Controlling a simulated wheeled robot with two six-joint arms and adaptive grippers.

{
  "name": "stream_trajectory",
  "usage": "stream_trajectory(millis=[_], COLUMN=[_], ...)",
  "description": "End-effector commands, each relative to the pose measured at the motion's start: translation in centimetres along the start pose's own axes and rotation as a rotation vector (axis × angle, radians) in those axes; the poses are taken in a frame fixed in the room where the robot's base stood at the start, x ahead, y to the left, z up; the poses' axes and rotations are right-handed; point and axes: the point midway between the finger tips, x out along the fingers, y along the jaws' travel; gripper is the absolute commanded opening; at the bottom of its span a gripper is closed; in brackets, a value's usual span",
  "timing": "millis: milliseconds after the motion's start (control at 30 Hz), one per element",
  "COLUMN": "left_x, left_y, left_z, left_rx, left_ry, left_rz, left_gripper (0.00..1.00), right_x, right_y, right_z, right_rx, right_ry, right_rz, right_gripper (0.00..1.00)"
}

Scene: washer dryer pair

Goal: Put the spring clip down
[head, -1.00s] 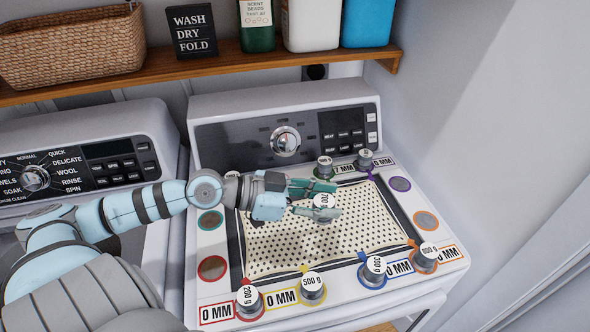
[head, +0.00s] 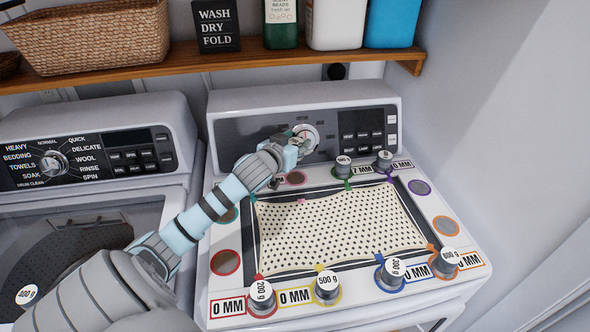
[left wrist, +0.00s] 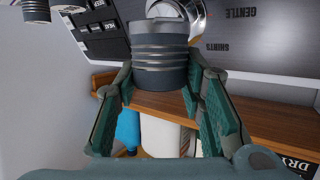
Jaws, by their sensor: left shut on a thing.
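My left gripper (head: 298,143) is over the back of the right-hand machine, in front of its control dial. In the left wrist view, its green fingers (left wrist: 160,78) are shut on a dark grey ribbed cylinder weight (left wrist: 161,55), held clear of the panel shelf. Small coloured clips sit along the edges of the dotted cloth (head: 335,225): a pink one (head: 300,201) at the back left, a yellow one (head: 319,268) and a blue one (head: 379,259) at the front. My right gripper is not in view.
Several weights stand around the cloth, including the 200 g (head: 261,298) and 500 g (head: 327,288) ones. A bare pink disc (head: 296,178) and red disc (head: 226,262) are free. A wooden shelf (head: 215,65) with a basket hangs above. A 400 g weight (head: 27,296) is at left.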

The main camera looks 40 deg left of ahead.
Motion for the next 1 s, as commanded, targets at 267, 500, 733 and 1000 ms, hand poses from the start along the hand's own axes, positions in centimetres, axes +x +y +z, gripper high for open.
stream_trajectory(millis=[267, 500, 733, 1000], left_x=[1.6, 2.4, 2.4, 2.4], left_y=[0.0, 0.0, 0.0, 0.0], left_z=[5.3, 7.7, 7.7, 7.7], left_rx=[-0.001, 0.001, 0.001, 0.001], left_ry=[-0.002, 0.002, 0.001, 0.001], left_rz=[0.0, 0.002, 0.002, 0.002], left_gripper=[0.05, 0.05, 0.42, 0.56], right_x=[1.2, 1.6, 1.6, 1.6], right_y=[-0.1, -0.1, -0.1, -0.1], right_z=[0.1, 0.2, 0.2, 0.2], right_rx=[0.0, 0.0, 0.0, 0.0], right_ry=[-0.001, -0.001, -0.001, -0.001], right_rz=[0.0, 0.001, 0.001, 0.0], right_gripper=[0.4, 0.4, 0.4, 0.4])
